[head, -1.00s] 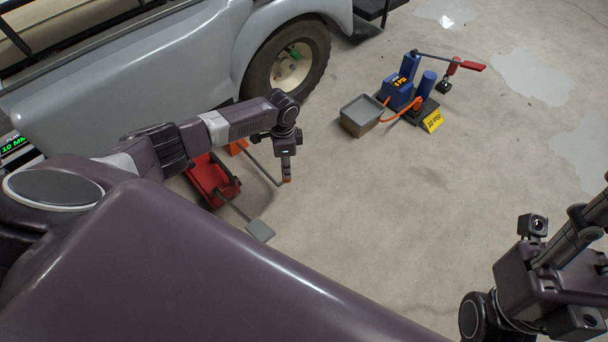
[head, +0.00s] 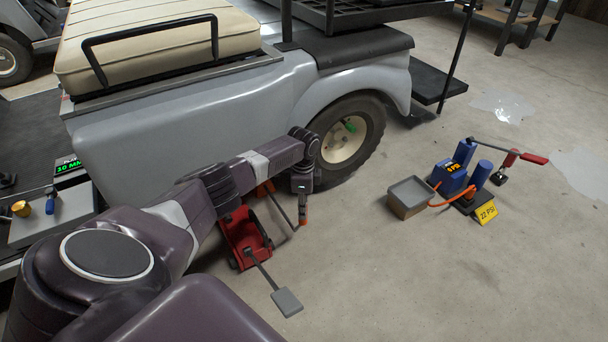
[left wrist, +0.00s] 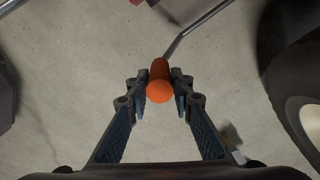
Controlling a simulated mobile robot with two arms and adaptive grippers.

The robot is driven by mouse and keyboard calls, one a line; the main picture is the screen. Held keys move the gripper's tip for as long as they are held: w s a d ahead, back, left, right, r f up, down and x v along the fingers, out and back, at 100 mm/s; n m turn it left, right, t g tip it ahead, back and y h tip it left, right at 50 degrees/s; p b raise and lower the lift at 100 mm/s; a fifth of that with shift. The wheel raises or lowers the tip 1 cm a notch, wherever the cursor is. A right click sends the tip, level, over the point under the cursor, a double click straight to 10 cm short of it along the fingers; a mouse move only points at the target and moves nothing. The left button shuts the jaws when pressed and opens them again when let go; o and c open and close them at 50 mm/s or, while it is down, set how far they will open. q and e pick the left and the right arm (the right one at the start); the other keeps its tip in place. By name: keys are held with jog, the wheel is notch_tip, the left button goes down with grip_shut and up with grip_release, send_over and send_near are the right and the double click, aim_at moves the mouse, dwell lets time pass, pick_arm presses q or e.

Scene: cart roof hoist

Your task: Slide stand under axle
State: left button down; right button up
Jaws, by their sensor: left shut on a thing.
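My left gripper (head: 303,205) is shut on an orange-tipped grip (head: 303,221). In the left wrist view the grip (left wrist: 160,82) sits between both fingers. A thin dark rod (head: 281,203) runs from the grip back toward an orange piece (head: 265,188), which looks like the stand and is mostly hidden behind my left arm. It lies low beside the cart's rear wheel (head: 347,137). The axle is hidden behind the wheel and body. My right gripper is not in view.
A red floor jack (head: 243,238) with a grey pedal (head: 287,301) stands just left of the grip. A grey tray (head: 408,196) and a blue pump (head: 453,178) with a yellow 22 PSI tag (head: 486,212) stand right. The floor between is clear.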

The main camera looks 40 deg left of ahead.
pick_arm(q)
jog(key=shift+w+a, duration=0.1)
jog(key=shift+a, duration=0.2)
jog(key=c, duration=1.7)
grip_release()
notch_tip(320, 180, up, 12)
